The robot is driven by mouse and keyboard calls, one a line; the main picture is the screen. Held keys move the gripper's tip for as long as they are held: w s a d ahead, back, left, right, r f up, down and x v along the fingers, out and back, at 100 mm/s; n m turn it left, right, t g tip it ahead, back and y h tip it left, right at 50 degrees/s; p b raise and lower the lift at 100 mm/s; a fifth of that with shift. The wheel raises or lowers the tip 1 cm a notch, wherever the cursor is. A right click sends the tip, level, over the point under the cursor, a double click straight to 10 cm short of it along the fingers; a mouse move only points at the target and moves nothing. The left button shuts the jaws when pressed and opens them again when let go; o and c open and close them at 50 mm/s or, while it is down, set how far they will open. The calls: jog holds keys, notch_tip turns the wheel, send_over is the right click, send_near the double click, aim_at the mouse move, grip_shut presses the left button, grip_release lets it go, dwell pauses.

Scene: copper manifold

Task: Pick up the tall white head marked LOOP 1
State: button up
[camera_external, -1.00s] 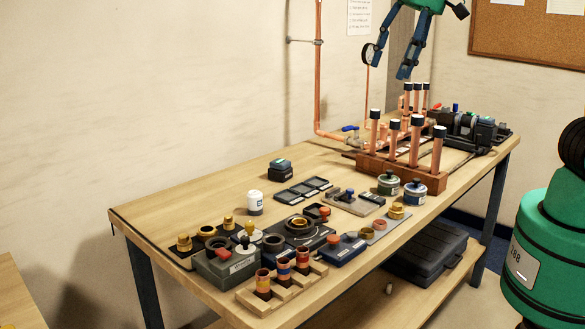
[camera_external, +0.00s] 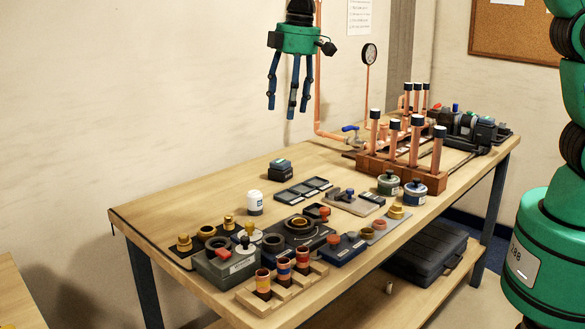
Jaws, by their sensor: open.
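A white rounded head (camera_external: 255,203) with a dark marking stands upright on the table (camera_external: 150,213), left of centre. The marking is too small to read. My gripper (camera_external: 288,110) hangs in the air, high above the table, above and to the right of the white head in the picture. Its blue fingers point down and are spread open with nothing between them.
Close in front of the white head are a grey box (camera_external: 225,265), brass fittings (camera_external: 184,243) and a wooden rack (camera_external: 282,290). A dark block (camera_external: 281,170) stands behind it. Copper pipes (camera_external: 395,140) rise at the right. The table's left rear is clear.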

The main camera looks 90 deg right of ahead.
jog(key=g, duration=0.1)
send_over(254, 192)
notch_tip(254, 192, down, 15)
jog(key=shift+a, duration=0.1)
jog(key=shift+f, duration=0.2)
jog(key=shift+f+b, duration=0.35)
jog(key=shift+f, duration=3.8)
jog(key=shift+f, duration=0.1)
jog(key=shift+f+b, duration=0.5)
jog(key=shift+f, duration=2.05)
jog(key=c, duration=1.3)
